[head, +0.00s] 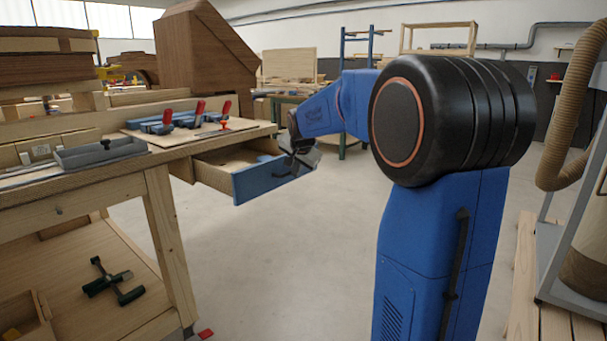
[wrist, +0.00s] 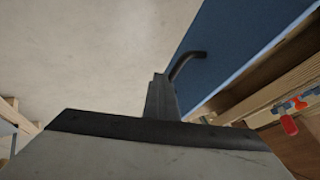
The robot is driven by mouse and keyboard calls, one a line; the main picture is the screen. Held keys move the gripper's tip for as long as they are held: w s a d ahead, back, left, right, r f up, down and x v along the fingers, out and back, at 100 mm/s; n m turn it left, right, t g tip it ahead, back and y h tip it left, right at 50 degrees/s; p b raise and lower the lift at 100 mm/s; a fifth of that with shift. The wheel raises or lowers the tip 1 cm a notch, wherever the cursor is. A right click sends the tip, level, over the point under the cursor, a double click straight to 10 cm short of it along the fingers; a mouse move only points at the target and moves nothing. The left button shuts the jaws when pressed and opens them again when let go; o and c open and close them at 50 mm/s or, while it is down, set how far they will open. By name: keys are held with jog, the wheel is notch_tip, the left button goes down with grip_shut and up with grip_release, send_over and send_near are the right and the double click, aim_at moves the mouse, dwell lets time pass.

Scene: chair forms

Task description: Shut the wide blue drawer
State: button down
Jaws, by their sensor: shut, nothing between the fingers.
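The wide blue drawer (head: 252,184) stands pulled out from under the workbench top, at the middle of the head view. Its blue front (wrist: 232,45) fills the upper right of the wrist view, with a dark bent handle (wrist: 187,63) on it. My gripper (head: 290,168) is at the right part of the drawer front in the head view. In the wrist view my gripper (wrist: 160,85) is shut and empty, its tips close beside the handle. I cannot tell whether they touch it or the front. The gripper hides part of the front and handle.
The workbench (head: 100,185) holds a board with red-handled clamps (head: 198,112) above the drawer, and a grey tray (head: 100,152). A green clamp-like tool (head: 112,282) lies on the lower shelf. The floor (head: 270,270) before the drawer is clear.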

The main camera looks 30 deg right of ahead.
jog(key=w+a, duration=0.2)
jog(key=w, duration=0.5)
jog(key=w+a, duration=0.3)
jog(key=w, duration=0.5)
jog(key=w+a, duration=0.3)
jog(key=w, duration=0.4)
jog(key=shift+w, duration=0.15)
jog(key=shift+w+a, duration=0.2)
jog(key=shift+w, duration=0.25)
jog(key=shift+w+r, duration=0.1)
jog(key=shift+a, duration=0.1)
